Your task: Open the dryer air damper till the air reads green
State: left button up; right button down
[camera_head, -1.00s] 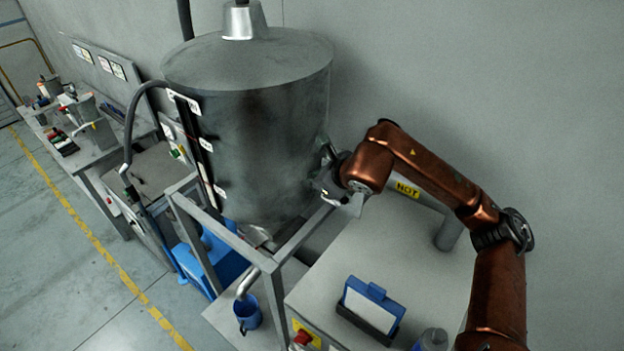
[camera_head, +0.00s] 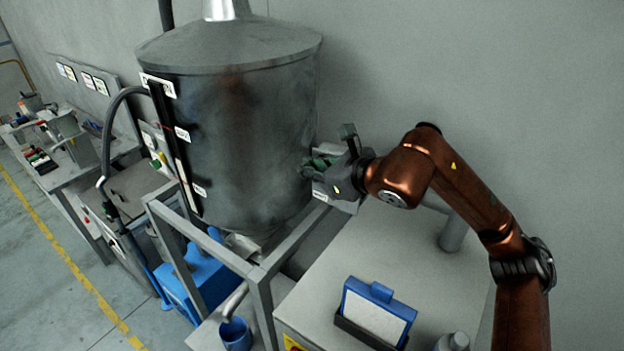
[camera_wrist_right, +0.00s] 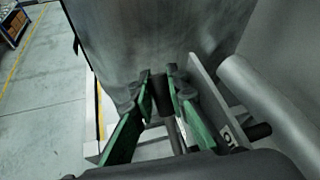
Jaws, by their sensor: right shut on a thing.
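The big grey metal drum of the dryer (camera_head: 245,130) stands on a grey frame in the head view. My right gripper (camera_head: 308,170) is at the drum's right side. In the right wrist view its green-padded fingers (camera_wrist_right: 160,98) are closed around a dark, stubby knob (camera_wrist_right: 158,88), apparently the damper's handle. A light plate (camera_wrist_right: 212,98) with a partly readable label stands beside the fingers. The fingers hide much of the knob, and the damper's opening cannot be made out. No green air reading can be made out. My left gripper is not in view.
A grey cabinet (camera_head: 400,262) stands below my right arm, with a blue-framed panel (camera_head: 378,312) on top. A blue cup (camera_head: 235,333) is under the spout. A workbench (camera_head: 75,170) stands far left.

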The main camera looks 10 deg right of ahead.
jog(key=shift+r, duration=0.1)
dwell(0.3)
jog(key=c, duration=2.1)
grip_release()
jog(key=shift+s, duration=0.1)
jog(key=v, duration=1.2)
jog(key=shift+d, duration=0.15)
